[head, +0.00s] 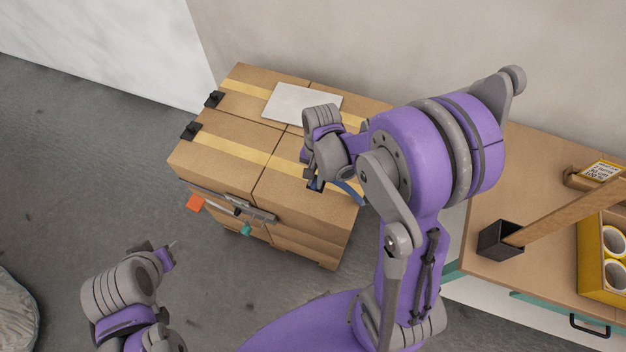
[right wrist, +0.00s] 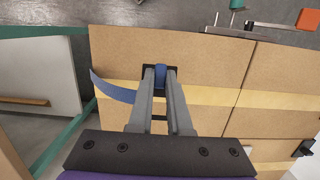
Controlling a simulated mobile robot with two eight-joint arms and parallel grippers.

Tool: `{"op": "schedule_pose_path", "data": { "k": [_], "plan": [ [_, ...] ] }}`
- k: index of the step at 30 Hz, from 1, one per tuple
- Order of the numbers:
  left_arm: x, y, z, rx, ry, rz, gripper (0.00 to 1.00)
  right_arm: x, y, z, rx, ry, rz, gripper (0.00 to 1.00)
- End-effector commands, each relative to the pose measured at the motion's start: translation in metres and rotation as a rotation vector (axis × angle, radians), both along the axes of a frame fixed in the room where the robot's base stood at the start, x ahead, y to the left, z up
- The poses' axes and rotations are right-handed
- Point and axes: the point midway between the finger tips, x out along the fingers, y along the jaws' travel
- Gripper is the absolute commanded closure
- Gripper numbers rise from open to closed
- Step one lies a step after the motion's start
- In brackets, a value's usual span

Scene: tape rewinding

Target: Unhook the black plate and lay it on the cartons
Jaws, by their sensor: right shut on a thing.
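My right gripper (head: 316,178) reaches down over the front right carton top. In the right wrist view its fingers (right wrist: 160,78) are shut on a blue piece at the small black plate (right wrist: 149,74). The plate's dark edges show around the fingertips, close to or on the carton top; whether they touch is unclear. A blue strap (right wrist: 112,90) runs from there past the carton edge. The cartons (head: 225,155) stand stacked, with yellow tape across their tops. My left gripper (head: 170,252) is low at the left, away from the cartons; its jaw opening is unclear.
A white sheet (head: 292,103) lies on the back cartons. Black clips (head: 190,131) sit on the left edge. A metal tool with an orange tag (head: 195,203) and teal part (head: 246,229) is at the front. A workbench (head: 540,190) with a yellow box (head: 590,275) stands right.

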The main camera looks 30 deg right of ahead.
Motion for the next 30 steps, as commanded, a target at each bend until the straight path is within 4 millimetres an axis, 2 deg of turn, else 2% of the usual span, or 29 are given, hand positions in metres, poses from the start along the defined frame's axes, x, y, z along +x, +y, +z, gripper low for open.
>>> {"op": "schedule_pose_path", "data": {
  "k": [4,8,24,30],
  "plan": [
    [0.001,0.000,0.002,0.000,-0.002,0.000,0.50,0.000,0.000,0.003,0.014,0.011,-0.003,1.00],
    [-0.002,0.000,-0.003,0.000,0.003,0.000,0.50,-0.001,0.000,-0.003,0.015,0.015,-0.004,1.00],
    [-0.018,0.000,-0.036,0.000,0.033,0.000,0.50,-0.002,0.000,-0.055,0.013,0.015,-0.005,1.00],
    [-0.020,0.000,-0.042,0.000,0.039,0.000,0.50,-0.001,0.000,-0.067,0.014,0.014,-0.004,1.00]
  ]
}}
